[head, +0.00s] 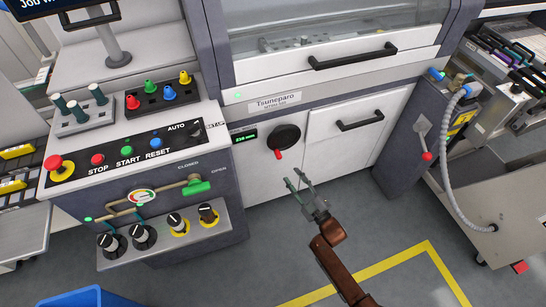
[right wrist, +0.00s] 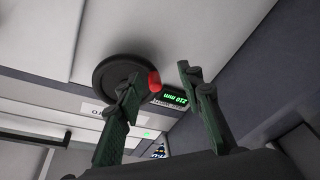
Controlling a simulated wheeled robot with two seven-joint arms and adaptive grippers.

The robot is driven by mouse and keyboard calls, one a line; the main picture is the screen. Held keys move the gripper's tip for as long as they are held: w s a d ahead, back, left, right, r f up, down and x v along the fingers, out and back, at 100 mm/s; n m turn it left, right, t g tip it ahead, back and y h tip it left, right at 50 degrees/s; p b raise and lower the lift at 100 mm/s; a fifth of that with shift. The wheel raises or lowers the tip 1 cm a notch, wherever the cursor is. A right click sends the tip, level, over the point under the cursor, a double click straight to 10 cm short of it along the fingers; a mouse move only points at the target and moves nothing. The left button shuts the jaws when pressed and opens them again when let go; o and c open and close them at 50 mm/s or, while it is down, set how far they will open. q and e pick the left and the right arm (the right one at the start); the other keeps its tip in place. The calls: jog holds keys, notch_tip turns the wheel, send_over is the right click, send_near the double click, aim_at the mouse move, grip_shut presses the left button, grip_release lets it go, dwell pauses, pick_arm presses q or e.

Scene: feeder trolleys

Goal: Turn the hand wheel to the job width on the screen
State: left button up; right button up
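The black round hand wheel (head: 287,136) is on the white machine front, with its red handle (head: 278,154) at the lower left of the wheel. In the right wrist view the wheel (right wrist: 108,78) and red handle (right wrist: 154,81) lie beyond my fingers. A small green readout (head: 245,136) sits left of the wheel; in the wrist view the readout (right wrist: 175,98) is upside down and seems to read 210 mm. My right gripper (head: 292,178) is open and empty, below and apart from the handle. The screen (head: 30,5) is cut off; its width value is hidden. My left gripper is out of view.
A control panel (head: 120,150) with buttons and knobs stands left of the wheel. A white drawer (head: 345,140) with a black handle is to its right. A red-tipped lever (head: 425,140) and grey hose (head: 450,190) are farther right. The floor below the wheel is clear.

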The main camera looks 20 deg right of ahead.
aim_at(278, 156)
jog(key=shift+n+t+y, duration=0.6)
jog(key=shift+n+y, duration=0.1)
jog(key=shift+y, duration=0.1)
jog(key=w+a+r+b, duration=0.1)
jog(key=w, duration=0.1)
jog(key=w+a+r+b, duration=0.1)
jog(key=w+r, duration=0.1)
jog(key=w, duration=0.1)
jog(key=w+a+r+b, duration=0.1)
jog(key=w+r+b, duration=0.1)
jog(key=shift+w+a+r, duration=0.1)
jog(key=shift+w+a, duration=0.15)
jog(key=shift+w, duration=0.05)
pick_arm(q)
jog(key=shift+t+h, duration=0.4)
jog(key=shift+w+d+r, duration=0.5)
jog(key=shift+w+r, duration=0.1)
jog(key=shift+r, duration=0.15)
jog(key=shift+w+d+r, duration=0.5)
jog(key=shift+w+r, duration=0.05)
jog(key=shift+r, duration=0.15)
pick_arm(e)
jog(key=shift+w+a+r, duration=0.15)
jog(key=shift+w+r, duration=0.15)
jog(key=shift+w, duration=0.25)
jog(key=shift+c, duration=0.4)
grip_shut()
